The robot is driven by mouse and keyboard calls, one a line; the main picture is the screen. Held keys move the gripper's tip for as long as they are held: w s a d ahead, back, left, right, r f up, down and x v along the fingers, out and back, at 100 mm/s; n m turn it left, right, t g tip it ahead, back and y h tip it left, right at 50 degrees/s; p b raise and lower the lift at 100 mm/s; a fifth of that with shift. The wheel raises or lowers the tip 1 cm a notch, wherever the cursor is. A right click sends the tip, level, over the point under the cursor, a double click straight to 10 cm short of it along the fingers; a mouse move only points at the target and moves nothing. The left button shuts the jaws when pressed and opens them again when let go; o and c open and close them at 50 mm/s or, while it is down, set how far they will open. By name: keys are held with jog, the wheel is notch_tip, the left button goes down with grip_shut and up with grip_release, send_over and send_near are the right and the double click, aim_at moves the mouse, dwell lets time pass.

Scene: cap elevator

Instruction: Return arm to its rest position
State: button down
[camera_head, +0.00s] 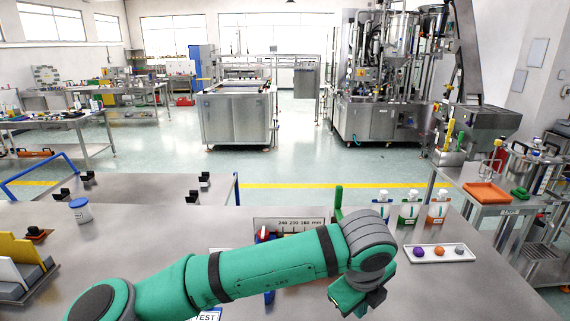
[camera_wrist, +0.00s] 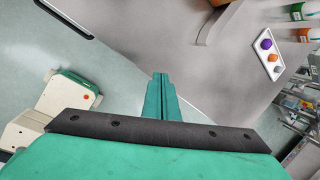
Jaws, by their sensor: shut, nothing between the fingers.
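My green arm stretches across the steel table (camera_head: 450,290) in the head view, from the lower left to the middle right. My gripper (camera_head: 365,305) hangs at its end, near the front part of the table, and is partly hidden by the wrist. In the wrist view my gripper (camera_wrist: 160,78) shows as two green fingers lying together, with nothing held. The fingers point over the table near its edge, and the floor shows to the left.
A white tray (camera_head: 460,258) with purple, orange and grey balls lies right of my gripper. Several bottles (camera_head: 410,208) stand behind it. A ruled block (camera_head: 290,224) stands behind my arm.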

jog(key=s+d+r+n+t+h, duration=0.1)
jog(key=d+r+n+h, duration=0.2)
jog(key=d+h, duration=0.45)
jog(key=d+r+n+t+h, duration=0.1)
jog(key=d+r+n+h, duration=0.3)
jog(key=d, duration=0.7)
jog(key=w+a+f+n+t, duration=0.2)
jog(key=a+f+n+t, duration=0.4)
jog(key=a+n+t, duration=0.6)
jog(key=s+a+f+n+t+y, duration=0.1)
jog(key=s+a+f+n+y, duration=0.35)
jog(key=f, duration=0.25)
jog(key=s+a+f+n+y, duration=0.35)
jog(key=f+n, duration=0.25)
jog(key=f, duration=0.2)
jog(key=s+a+f+g+y, duration=0.1)
jog(key=s+a+f, duration=0.1)
jog(key=s+a, duration=0.3)
jog(key=s+a+f+y, duration=0.2)
jog(key=s+a+f, duration=0.1)
jog(key=s, duration=0.9)
jog(key=s+a+f+g+y, duration=0.1)
jog(key=s+a+f+y, duration=0.1)
jog(key=s+a, duration=0.4)
jog(key=s+f, duration=0.1)
jog(key=s, duration=0.2)
jog(key=shift+a+f+g, duration=0.25)
jog(key=shift+a+g, duration=0.05)
